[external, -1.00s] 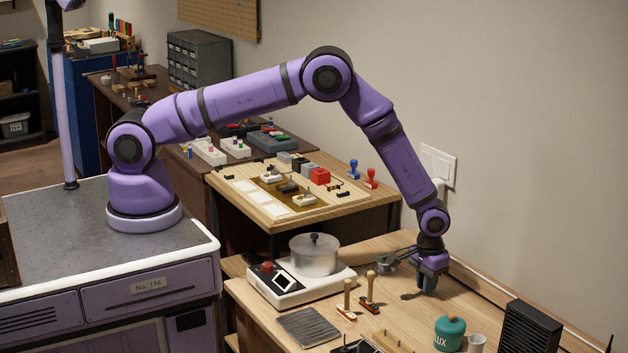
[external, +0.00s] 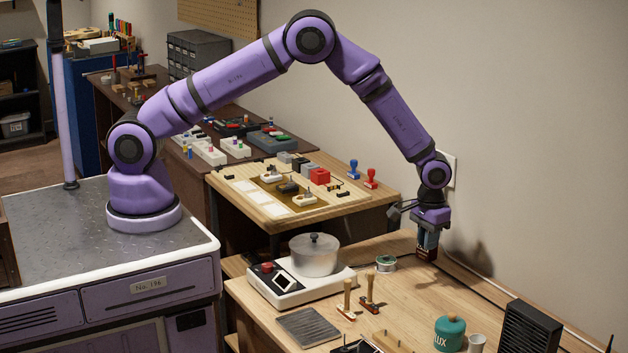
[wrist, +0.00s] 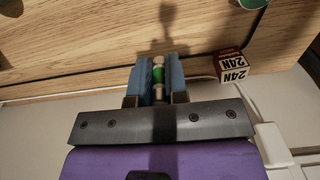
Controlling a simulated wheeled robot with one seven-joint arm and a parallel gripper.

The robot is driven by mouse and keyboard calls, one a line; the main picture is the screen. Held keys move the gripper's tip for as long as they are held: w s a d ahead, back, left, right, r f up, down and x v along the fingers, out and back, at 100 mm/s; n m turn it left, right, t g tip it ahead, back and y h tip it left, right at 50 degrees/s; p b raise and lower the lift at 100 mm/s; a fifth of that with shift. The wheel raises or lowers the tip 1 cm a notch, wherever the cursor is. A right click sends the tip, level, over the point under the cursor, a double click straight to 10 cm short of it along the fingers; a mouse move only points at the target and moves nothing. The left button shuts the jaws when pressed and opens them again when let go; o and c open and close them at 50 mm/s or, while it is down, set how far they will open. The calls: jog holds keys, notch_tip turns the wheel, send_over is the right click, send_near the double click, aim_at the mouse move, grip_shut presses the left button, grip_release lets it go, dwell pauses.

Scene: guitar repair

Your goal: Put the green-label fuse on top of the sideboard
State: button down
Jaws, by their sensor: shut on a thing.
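The green-label fuse (wrist: 158,76), a small cylinder with a green band and pale metal ends, is upright in the wrist view. My gripper (wrist: 158,72) is shut on it, with one blue finger on either side. In the external view my gripper (external: 428,238) hangs pointing down above the far part of the light wooden workbench (external: 420,305). The fuse cannot be made out there. A dark brown cabinet (external: 150,138) with a long top stands against the back wall; I cannot tell for sure whether it is the sideboard.
A dark red box marked 24N (wrist: 232,65) is beside my gripper in the wrist view. A solder spool (external: 384,264), hotplate with pot (external: 314,255), wooden-handled stamps (external: 369,290), and green flux jar (external: 449,334) stand on the bench.

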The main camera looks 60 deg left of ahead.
jog(key=a+r+m, duration=0.1)
jog(key=a+r, duration=0.5)
jog(key=a, duration=0.6)
jog(key=w+a+r+m, duration=0.1)
jog(key=a+r, duration=0.6)
jog(key=a, duration=0.5)
jog(key=w+a+r+m, duration=0.1)
jog(key=a+r, duration=0.5)
jog(key=a, duration=0.6)
jog(key=shift+w+a+r, duration=0.2)
jog(key=shift+w+a, duration=0.05)
jog(key=shift+a, duration=0.15)
